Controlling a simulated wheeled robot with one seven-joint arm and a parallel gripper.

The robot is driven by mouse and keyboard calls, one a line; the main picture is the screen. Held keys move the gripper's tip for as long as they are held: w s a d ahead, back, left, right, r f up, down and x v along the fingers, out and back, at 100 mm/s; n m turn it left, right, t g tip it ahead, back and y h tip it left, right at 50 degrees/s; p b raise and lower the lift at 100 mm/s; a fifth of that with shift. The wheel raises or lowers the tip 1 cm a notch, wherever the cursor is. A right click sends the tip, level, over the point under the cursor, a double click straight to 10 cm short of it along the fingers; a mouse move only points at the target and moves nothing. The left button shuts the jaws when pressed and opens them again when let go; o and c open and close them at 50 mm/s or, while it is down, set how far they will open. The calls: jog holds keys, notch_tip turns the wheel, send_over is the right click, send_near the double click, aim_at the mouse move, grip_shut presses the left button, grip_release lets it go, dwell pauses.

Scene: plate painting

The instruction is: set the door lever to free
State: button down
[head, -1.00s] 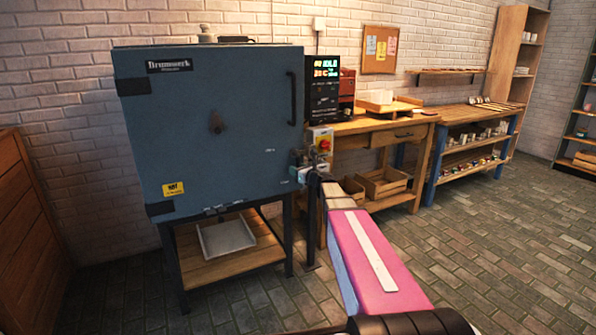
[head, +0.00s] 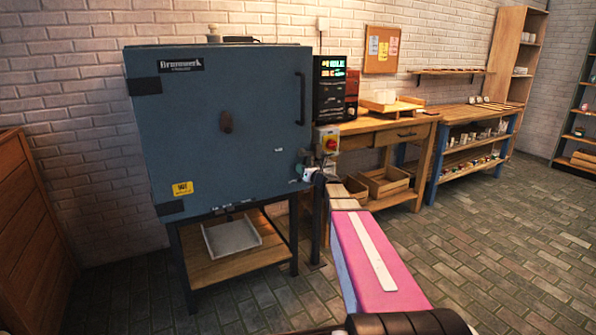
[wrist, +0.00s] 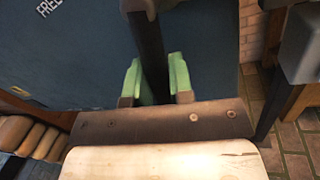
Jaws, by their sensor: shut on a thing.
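The kiln door (head: 215,120) is the blue-grey front of a large box on a stand, and it looks shut. The door lever (wrist: 150,45) is a dark bar running up the wrist view, against the blue panel. My gripper (wrist: 155,77) has green fingertips on both sides of the lever and is shut on it. White lettering FREE (wrist: 48,6) shows at the top left of the wrist view, left of the lever. In the head view my gripper (head: 307,173) is at the door's lower right corner, where the lever is too small to make out.
A tray (head: 232,238) lies on the stand's lower shelf. The brick floor (head: 500,250) at right is clear.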

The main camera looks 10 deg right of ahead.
jog(key=m, duration=0.1)
jog(key=a+m, duration=0.1)
jog(key=m, duration=0.1)
jog(key=shift+s+a+r+t, duration=0.25)
jog(key=shift+r+t, duration=0.05)
jog(key=m, duration=0.1)
jog(key=a+r+m, duration=0.1)
jog(key=m, duration=0.1)
jog(key=m+t, duration=0.1)
jog(key=m, duration=0.1)
jog(key=shift+s+a+r+h, duration=0.3)
jog(key=shift+a, duration=0.05)
jog(key=m, duration=0.1)
jog(key=r+m, duration=0.1)
jog(key=m, duration=0.1)
jog(key=a+r+m+t+h, duration=0.1)
jog(key=m, duration=0.1)
jog(key=shift+s, duration=0.15)
jog(key=shift+a+r+m+h, duration=0.1)
jog(key=shift+r+m+h, duration=0.3)
jog(key=shift+m, duration=0.7)
jog(key=shift+r+m+h, duration=0.2)
jog(key=shift+r+m, duration=0.3)
jog(key=shift+m, duration=0.6)
jog(key=c, duration=1)
grip_release()
